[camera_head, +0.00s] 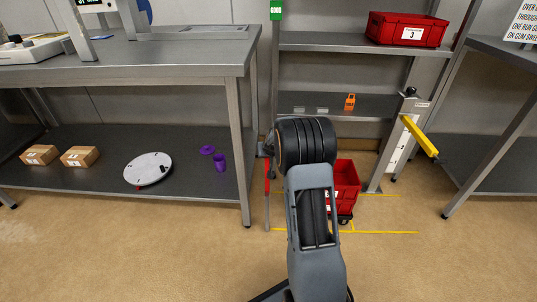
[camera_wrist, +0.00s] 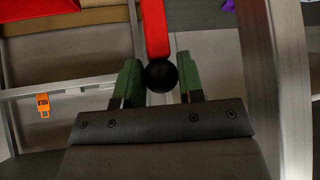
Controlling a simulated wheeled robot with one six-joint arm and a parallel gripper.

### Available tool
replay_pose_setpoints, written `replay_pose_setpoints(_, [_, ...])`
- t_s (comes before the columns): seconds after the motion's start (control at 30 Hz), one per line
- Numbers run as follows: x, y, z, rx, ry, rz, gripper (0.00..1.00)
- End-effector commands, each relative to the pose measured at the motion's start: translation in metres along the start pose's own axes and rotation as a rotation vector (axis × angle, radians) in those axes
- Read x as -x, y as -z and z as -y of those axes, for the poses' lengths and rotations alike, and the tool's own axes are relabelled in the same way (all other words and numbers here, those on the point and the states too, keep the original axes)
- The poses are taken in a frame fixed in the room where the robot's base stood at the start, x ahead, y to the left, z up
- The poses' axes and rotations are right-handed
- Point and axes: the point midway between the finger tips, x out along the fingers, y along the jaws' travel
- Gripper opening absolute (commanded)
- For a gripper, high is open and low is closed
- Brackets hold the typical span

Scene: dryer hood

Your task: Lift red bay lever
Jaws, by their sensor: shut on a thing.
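The red bay lever (camera_head: 267,192) shows in the head view as a narrow red bar, close to vertical, beside the left post of the middle shelf. In the wrist view the lever (camera_wrist: 155,28) runs from the top edge to a black ball knob (camera_wrist: 161,77). My gripper (camera_wrist: 160,84) has its green-padded fingers on either side of this knob and is shut on it. In the head view my arm hides most of my gripper (camera_head: 264,149) and the knob.
A yellow lever (camera_head: 420,136) slants at the right post. A red bin (camera_head: 348,187) stands low behind my arm, and another red bin (camera_head: 407,29) is on the top shelf. An orange tag (camera_head: 350,101) hangs mid-shelf. A steel table (camera_head: 240,130) stands close left. Floor in front is clear.

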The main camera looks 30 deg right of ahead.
Motion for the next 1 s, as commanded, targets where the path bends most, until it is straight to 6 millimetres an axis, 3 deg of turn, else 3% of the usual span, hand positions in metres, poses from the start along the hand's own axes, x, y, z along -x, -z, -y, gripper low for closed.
replay_pose_setpoints(0.07, [-0.005, -0.009, 0.001, 0.001, 0.003, 0.020, 0.00])
replay_pose_setpoints(0.1, [-0.005, -0.009, 0.001, 0.001, 0.003, 0.020, 0.36])
replay_pose_setpoints(0.33, [-0.003, -0.006, 0.002, 0.002, 0.003, 0.012, 0.58])
replay_pose_setpoints(0.67, [0.003, -0.003, -0.001, -0.001, 0.000, 0.006, 0.60])
replay_pose_setpoints(0.77, [0.015, -0.001, -0.001, -0.001, -0.001, 0.004, 0.60])
replay_pose_setpoints(1.0, [0.065, 0.000, -0.001, -0.001, -0.001, 0.005, 0.60])
